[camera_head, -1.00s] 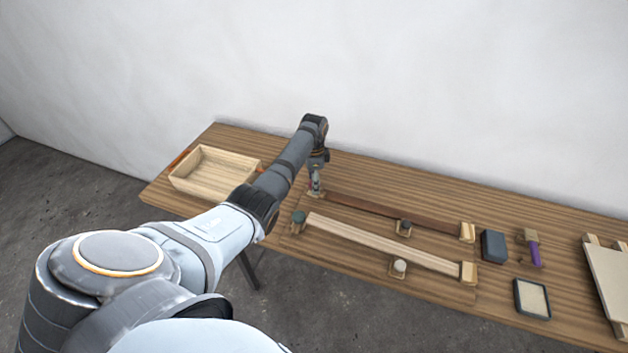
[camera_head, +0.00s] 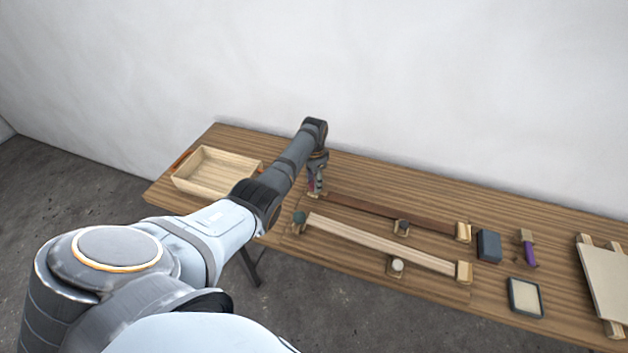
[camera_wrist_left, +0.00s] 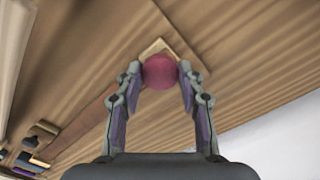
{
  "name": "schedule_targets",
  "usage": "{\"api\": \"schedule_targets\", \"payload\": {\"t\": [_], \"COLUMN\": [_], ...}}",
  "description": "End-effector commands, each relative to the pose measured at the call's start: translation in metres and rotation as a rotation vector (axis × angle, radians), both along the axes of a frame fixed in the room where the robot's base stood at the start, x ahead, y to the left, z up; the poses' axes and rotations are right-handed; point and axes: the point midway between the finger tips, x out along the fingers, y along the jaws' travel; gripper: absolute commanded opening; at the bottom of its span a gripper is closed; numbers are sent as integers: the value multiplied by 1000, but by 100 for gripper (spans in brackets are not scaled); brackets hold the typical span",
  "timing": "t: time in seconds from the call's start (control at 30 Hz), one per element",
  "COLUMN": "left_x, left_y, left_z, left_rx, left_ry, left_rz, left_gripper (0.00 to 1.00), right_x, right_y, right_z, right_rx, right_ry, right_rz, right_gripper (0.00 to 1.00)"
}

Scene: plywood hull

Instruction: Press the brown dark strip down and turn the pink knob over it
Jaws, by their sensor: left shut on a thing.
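The brown dark strip (camera_head: 385,210) lies along the back of the bench, with its right end at a light wooden block (camera_head: 463,231). It also shows in the left wrist view (camera_wrist_left: 85,122). My left gripper (camera_head: 317,193) is at the strip's left end, pointing down. In the left wrist view the pink knob (camera_wrist_left: 159,72) sits between its fingertips, and the gripper is shut on it. A light wooden base (camera_wrist_left: 156,47) shows behind the knob. Whether the knob lies over the strip's end is hard to tell. My right gripper is not in view.
A pale strip (camera_head: 380,243) lies in front, with a green knob (camera_head: 299,217) at its left end. Other knobs (camera_head: 397,265) stand beside the strips. A wooden tray (camera_head: 215,172) is at the left; a dark block (camera_head: 489,246) and purple-handled tool (camera_head: 529,254) are at the right.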

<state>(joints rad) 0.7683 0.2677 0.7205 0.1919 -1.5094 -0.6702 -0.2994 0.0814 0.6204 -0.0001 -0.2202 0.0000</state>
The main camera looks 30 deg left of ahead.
Motion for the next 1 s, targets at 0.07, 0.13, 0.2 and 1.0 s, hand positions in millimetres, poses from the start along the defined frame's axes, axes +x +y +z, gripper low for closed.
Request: {"api": "schedule_targets", "payload": {"t": [0.07, 0.13, 0.2, 1.0], "left_x": [1, 1, 1, 2], "left_y": [0, 0, 0, 1], "left_z": [1, 1, 1, 90], "left_rx": [1, 1, 1, 1], "left_ry": [-3, -3, -3, -6], "left_rz": [-1, -1, -2, -3], "left_gripper": [7, 45, 55, 61], "right_x": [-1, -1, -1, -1], "right_y": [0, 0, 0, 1], "right_z": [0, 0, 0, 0], "right_rx": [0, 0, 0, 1], "right_ry": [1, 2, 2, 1], "right_rz": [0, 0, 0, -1], "right_gripper": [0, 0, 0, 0]}}
